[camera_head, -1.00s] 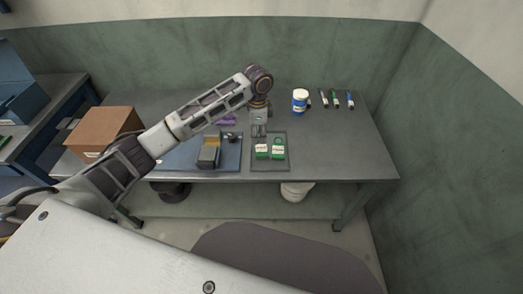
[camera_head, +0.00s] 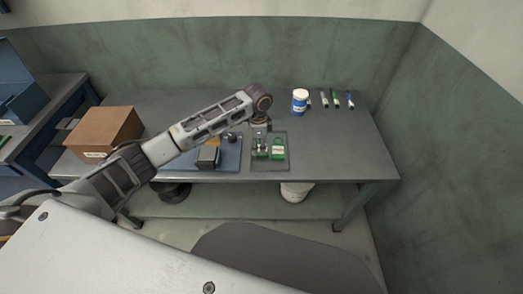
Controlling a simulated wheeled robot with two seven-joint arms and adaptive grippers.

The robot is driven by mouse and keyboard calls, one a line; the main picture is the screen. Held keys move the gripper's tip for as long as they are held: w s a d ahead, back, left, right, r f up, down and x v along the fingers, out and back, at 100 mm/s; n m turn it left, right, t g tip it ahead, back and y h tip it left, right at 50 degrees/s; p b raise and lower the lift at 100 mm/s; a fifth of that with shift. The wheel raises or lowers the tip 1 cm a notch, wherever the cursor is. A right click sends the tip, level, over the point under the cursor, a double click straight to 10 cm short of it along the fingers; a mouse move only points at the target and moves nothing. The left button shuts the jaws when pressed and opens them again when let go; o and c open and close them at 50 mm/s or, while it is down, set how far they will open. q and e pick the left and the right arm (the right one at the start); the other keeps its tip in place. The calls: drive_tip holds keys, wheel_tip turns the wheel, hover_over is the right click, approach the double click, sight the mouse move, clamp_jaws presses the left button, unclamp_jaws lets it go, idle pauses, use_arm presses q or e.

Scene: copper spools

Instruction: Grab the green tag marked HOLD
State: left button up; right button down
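Two green tags with white labels lie side by side on a grey tray (camera_head: 270,166) on the table. The left green tag (camera_head: 261,156) is partly hidden by my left gripper. The right green tag (camera_head: 278,152) is in plain view. The writing on both is too small to read, so I cannot tell which is marked HOLD. My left gripper (camera_head: 261,150) points down over the left tag, its fingers low and apart. I cannot tell whether they touch the tag. My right gripper is not in view.
A blue tray (camera_head: 228,163) with a dark-and-yellow block (camera_head: 208,155) is left of the grey tray. A brown box (camera_head: 103,133) stands at the table's left. A blue-and-white tub (camera_head: 299,102) and several markers (camera_head: 336,99) are at the back right. The table's right side is clear.

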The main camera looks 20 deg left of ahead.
use_arm(q)
drive_tip(key=shift+w+d+f, duration=0.1)
drive_tip(key=shift+f, duration=1.2)
drive_tip(key=shift+d+f, duration=0.1)
drive_tip(key=shift+f, duration=1.15)
drive_tip(key=shift+c, duration=0.5)
clamp_jaws()
